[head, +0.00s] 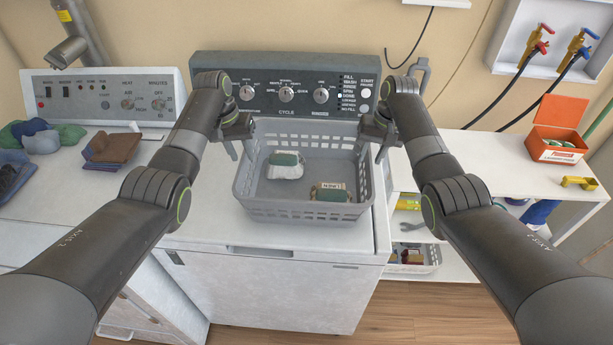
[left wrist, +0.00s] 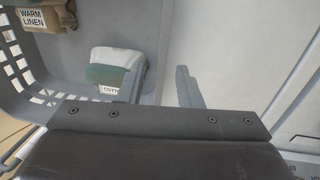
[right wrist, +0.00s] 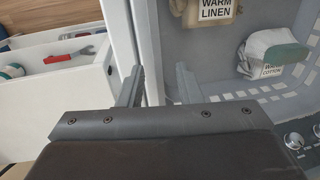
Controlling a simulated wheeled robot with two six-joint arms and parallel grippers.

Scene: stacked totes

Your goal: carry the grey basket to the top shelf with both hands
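The grey basket (head: 305,210) stands upright on the white washer top, with slotted walls. Inside lie a white and green bundle (head: 284,165) and a tan and green bundle (head: 332,192); its label reads "WARM LINEN" in the right wrist view (right wrist: 215,10). My left gripper (head: 241,156) is at the basket's left wall, fingers apart, one on each side of the rim. My right gripper (head: 372,156) is likewise at the right wall, fingers apart. Whether either finger touches the wall I cannot tell. A white shelf unit (head: 480,160) stands on the right, its top level with lower compartments under it.
An orange box (head: 558,133) and a yellow object (head: 579,183) sit on the shelf unit's right part; its left part is clear. The washer's control panel (head: 290,85) rises behind the basket. Folded cloths (head: 112,148) lie on the left machine. Hoses (head: 530,65) hang at upper right.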

